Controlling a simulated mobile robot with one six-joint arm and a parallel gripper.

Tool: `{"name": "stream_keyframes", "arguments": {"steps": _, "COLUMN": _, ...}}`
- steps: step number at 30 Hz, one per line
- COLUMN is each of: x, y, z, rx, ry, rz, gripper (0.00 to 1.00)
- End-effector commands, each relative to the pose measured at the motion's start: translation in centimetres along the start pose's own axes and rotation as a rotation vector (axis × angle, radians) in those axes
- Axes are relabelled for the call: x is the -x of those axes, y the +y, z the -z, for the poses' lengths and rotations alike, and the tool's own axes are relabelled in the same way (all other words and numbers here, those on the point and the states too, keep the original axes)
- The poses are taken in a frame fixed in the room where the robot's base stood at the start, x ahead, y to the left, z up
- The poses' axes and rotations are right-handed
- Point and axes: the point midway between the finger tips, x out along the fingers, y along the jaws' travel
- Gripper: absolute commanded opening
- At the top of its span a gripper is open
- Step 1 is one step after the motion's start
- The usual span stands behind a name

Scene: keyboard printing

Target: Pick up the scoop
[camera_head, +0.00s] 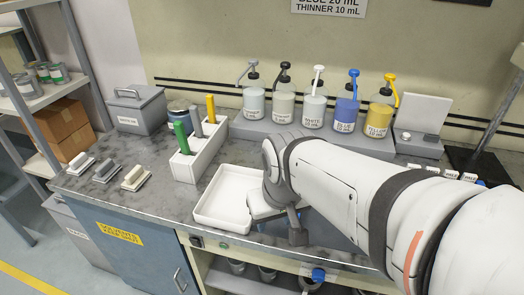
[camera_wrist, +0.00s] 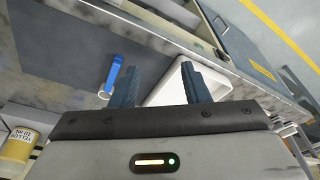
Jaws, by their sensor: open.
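A small tool with a blue handle and a small round silver end (camera_wrist: 112,76) lies on a dark mat in the wrist view. It looks like the scoop. In the head view I cannot make it out, and my arm covers that part of the counter. My gripper (camera_wrist: 160,68) is open with nothing between its fingers. The tool is just left of the left finger in the wrist view, apart from it. In the head view my gripper (camera_head: 294,232) is over the counter's front part, right of the white tray.
The empty white tray (camera_head: 205,212) is close to my gripper, and it also shows in the wrist view (camera_wrist: 158,98). A white holder (camera_head: 185,168) with colored handles stands behind it. Several pump bottles line the back. The dark mat (camera_wrist: 60,50) is mostly clear.

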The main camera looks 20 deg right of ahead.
Motion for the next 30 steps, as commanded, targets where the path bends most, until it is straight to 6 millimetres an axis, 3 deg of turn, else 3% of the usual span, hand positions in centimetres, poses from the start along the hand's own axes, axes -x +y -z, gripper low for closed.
{"name": "stream_keyframes", "arguments": {"steps": 8, "x": -0.2, "y": 2.8, "z": 5.0, "rx": -0.145, "ry": -0.070, "rz": -0.016, "gripper": 0.42}}
{"name": "stream_keyframes", "arguments": {"steps": 16, "x": -3.9, "y": 8.0, "z": 10.5, "rx": -0.389, "ry": -0.163, "rz": -0.044, "gripper": 0.42}}
{"name": "stream_keyframes", "arguments": {"steps": 22, "x": -7.0, "y": 11.2, "z": 12.1, "rx": -0.518, "ry": -0.208, "rz": -0.058, "gripper": 0.42}}
{"name": "stream_keyframes", "arguments": {"steps": 30, "x": -9.5, "y": 12.6, "z": 12.2, "rx": -0.575, "ry": -0.228, "rz": -0.064, "gripper": 0.42}}
